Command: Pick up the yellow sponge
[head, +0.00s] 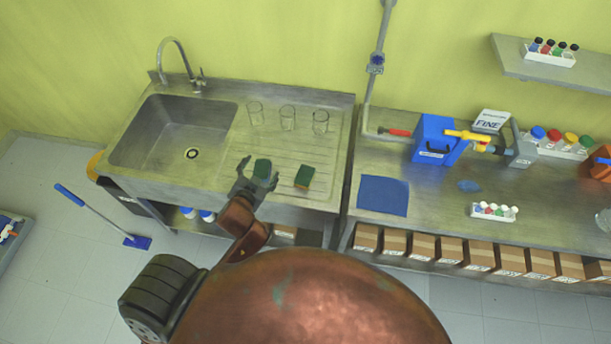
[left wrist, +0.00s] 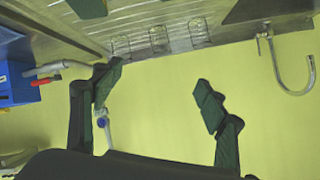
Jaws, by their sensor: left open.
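Two small sponges with dark green tops rest on the sink's ribbed drainboard: a left sponge (head: 262,168) and a right sponge (head: 304,176). A thin yellowish edge seems to show on the right one; no full yellow face shows. My left gripper (head: 259,173) is open at the front of the drainboard, its fingers around or just above the left sponge; I cannot tell if they touch. In the left wrist view the open fingers (left wrist: 157,88) have only wall between them, and one green sponge (left wrist: 90,7) shows at the top edge. My right gripper is out of view.
Three clear glasses (head: 287,118) stand behind the sponges. The sink basin (head: 175,135) and tap (head: 180,60) are to the left. The right-hand bench holds a blue mat (head: 383,195), a blue box (head: 435,140) and a small vial rack (head: 493,212).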

